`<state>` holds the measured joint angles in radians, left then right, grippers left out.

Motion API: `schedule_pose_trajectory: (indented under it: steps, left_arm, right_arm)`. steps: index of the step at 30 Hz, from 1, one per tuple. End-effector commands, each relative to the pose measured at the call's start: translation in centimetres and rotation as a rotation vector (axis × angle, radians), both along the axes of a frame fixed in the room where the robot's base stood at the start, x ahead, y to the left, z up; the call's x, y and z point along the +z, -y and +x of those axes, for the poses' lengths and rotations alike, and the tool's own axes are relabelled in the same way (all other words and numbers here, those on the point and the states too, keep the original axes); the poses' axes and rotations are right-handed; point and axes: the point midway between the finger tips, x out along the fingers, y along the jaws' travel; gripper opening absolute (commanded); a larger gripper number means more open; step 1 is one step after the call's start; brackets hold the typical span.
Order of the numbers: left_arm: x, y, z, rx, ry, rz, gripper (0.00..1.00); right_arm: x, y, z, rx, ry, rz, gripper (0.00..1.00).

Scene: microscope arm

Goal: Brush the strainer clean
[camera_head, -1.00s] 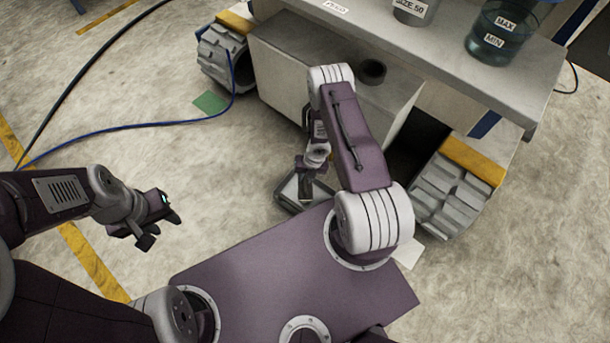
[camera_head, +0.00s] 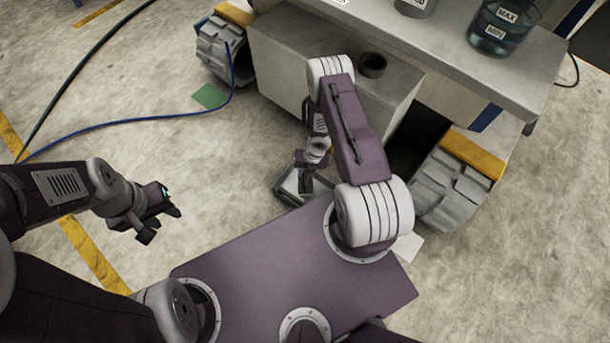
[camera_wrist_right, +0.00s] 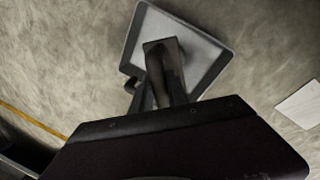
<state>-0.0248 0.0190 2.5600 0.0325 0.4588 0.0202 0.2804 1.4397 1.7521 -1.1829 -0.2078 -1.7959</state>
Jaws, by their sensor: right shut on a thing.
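The strainer (camera_head: 289,184), a flat dark frame with a pale grey inside, lies on the floor just beyond my purple base. It shows larger in the right wrist view (camera_wrist_right: 200,55). My right gripper (camera_head: 306,180) reaches down over it and is shut on a dark brush-like tool (camera_wrist_right: 161,62) with a blocky end. This end overlaps the strainer's pale surface; I cannot tell whether it touches. The tool hides part of the strainer. My left gripper (camera_head: 165,223) is open and empty above the floor on the left, well away from the strainer.
A grey bench with a box-like side (camera_head: 285,65) and tracks (camera_head: 445,190) stands beyond the strainer. A dark ring (camera_head: 372,64) and a MAX/MIN container (camera_head: 500,28) sit on it. A pale sheet (camera_wrist_right: 300,104) lies to the right. Floor on the left is mostly clear, with cables (camera_head: 130,122).

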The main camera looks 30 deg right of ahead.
Motion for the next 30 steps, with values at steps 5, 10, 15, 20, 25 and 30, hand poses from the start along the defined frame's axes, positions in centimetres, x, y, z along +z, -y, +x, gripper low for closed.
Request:
schedule_pose_trajectory:
  steps: [5, 10, 15, 20, 25, 30]
  left_arm:
    - [-0.1, 0.0, 0.0, 0.000, 0.000, 0.000, 0.36]
    - [-0.1, 0.0, 0.0, 0.000, 0.000, 0.000, 0.36]
    - [-0.1, 0.0, 0.0, 0.000, 0.000, 0.000, 0.36]
    - [0.9, 0.0, 0.0, 0.000, 0.000, 0.000, 0.36]
    - [2.9, 0.0, 0.0, 0.000, 0.000, 0.000, 0.36]
    - [4.8, 0.0, 0.0, 0.000, 0.000, 0.000, 0.36]
  right_arm:
    - [0.0, 0.4, 1.0, 0.000, 0.002, 0.000, 0.00]
    - [0.1, 0.6, 1.2, 0.000, 0.002, -0.001, 0.00]
    - [0.1, 0.6, 1.2, 0.000, 0.002, -0.001, 0.00]
    - [1.1, 0.6, 1.2, -0.001, 0.003, -0.001, 0.00]
    - [3.4, 0.6, 1.2, 0.000, 0.002, -0.001, 0.00]
    - [5.5, 0.6, 1.2, 0.000, 0.002, -0.001, 0.00]
